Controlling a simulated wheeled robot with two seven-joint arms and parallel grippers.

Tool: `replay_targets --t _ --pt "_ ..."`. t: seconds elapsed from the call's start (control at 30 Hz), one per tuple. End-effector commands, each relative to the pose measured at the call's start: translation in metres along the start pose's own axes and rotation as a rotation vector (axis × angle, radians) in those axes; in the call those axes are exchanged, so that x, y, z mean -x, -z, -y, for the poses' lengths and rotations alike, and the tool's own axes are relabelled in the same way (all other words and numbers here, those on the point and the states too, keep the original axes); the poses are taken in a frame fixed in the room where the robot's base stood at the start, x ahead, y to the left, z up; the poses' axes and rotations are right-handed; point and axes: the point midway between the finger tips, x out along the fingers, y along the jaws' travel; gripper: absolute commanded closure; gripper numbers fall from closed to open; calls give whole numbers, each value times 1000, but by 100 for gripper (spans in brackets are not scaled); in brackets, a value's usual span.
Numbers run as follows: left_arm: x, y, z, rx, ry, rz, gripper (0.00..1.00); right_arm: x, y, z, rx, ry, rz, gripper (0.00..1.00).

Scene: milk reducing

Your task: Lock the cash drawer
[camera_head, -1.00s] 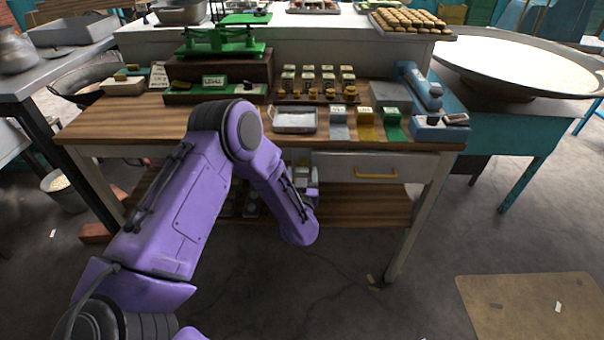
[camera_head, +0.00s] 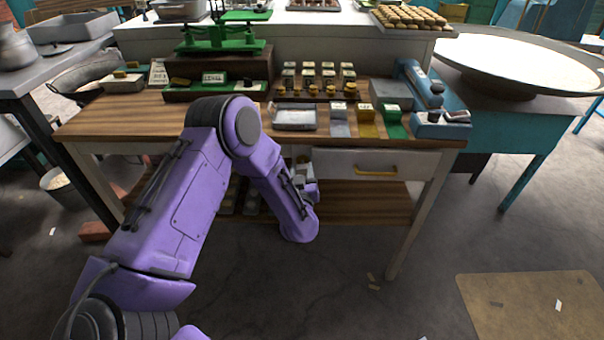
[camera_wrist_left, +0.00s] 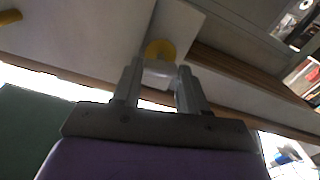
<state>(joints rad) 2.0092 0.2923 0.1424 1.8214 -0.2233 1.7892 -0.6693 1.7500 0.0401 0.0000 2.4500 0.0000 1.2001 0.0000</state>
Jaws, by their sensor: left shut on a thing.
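The cash drawer (camera_head: 338,160) is a white front under the wooden counter, pushed in, with a yellow bar handle (camera_head: 376,172). The handle also shows at the top left in the left wrist view (camera_wrist_left: 9,17). My left gripper (camera_head: 304,165) is at the drawer's left end, partly hidden by my purple arm. In the left wrist view its fingers (camera_wrist_left: 160,80) are shut on a small pale piece (camera_wrist_left: 159,70). A round yellow disc (camera_wrist_left: 160,49) sits directly beyond it, against the white front. I cannot tell how the piece is turned. My right gripper is not in view.
The wooden counter (camera_head: 130,118) holds a green balance scale (camera_head: 218,40), a small tray (camera_head: 295,118), several weights and a blue device (camera_head: 435,118). A lower wooden shelf (camera_head: 365,205) lies under the drawer.

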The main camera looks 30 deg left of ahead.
Motion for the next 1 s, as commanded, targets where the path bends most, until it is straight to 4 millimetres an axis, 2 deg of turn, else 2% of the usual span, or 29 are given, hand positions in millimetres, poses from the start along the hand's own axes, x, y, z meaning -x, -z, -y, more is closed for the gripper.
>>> replay_targets --t 1.0 --pt "1 -5 3 958 1 2 88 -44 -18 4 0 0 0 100"
